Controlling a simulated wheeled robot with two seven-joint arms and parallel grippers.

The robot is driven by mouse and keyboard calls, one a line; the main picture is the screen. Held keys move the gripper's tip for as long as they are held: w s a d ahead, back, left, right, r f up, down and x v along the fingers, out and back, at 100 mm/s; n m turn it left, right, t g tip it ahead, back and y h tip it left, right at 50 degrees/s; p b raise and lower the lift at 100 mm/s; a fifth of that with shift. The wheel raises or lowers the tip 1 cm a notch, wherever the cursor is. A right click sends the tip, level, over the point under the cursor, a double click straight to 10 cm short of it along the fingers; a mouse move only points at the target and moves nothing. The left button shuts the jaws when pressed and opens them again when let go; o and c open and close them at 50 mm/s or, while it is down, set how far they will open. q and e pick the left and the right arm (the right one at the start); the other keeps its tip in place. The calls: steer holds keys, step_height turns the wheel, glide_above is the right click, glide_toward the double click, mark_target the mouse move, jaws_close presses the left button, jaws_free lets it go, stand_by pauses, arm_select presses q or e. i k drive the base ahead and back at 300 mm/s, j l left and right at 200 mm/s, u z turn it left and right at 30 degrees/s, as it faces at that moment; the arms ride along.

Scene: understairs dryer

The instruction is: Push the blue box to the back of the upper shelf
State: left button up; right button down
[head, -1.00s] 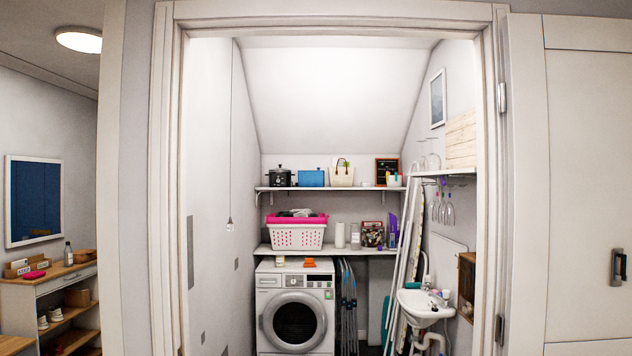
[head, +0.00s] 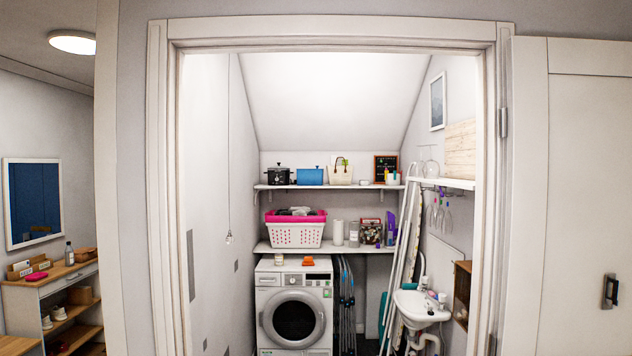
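The blue box (head: 310,177) stands on the upper shelf (head: 352,187) at the back of the understairs nook. It sits between a dark slow cooker (head: 279,176) on its left and a cream handbag (head: 340,176) on its right. How far it is from the shelf's front edge or the wall behind is hard to tell from here. Neither of my grippers shows in the head view.
A white door frame (head: 160,200) surrounds the opening, with an open door (head: 575,150) at right. Below the shelf are a lower shelf (head: 350,249) with a laundry basket (head: 295,234), and a washing machine (head: 293,312). A sink (head: 418,307) and leaning poles stand at right.

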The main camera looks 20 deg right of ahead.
mark_target(304, 176)
steer(key=i+l+z, duration=0.4)
steer(key=i, duration=0.6)
steer(key=i+z, duration=0.4)
steer(key=i, duration=1.55)
steer(key=i+l, duration=0.1)
steer(key=i, duration=0.9)
steer(key=i+u, duration=0.1)
steer(key=i, duration=0.85)
steer(key=i+l+u, duration=0.15)
steer(key=i+u, duration=0.3)
steer(key=i+l+u, duration=0.3)
steer(key=i+u, duration=0.15)
steer(key=i+l+u, duration=0.75)
steer(key=l+u, duration=0.15)
steer(key=l, duration=0.15)
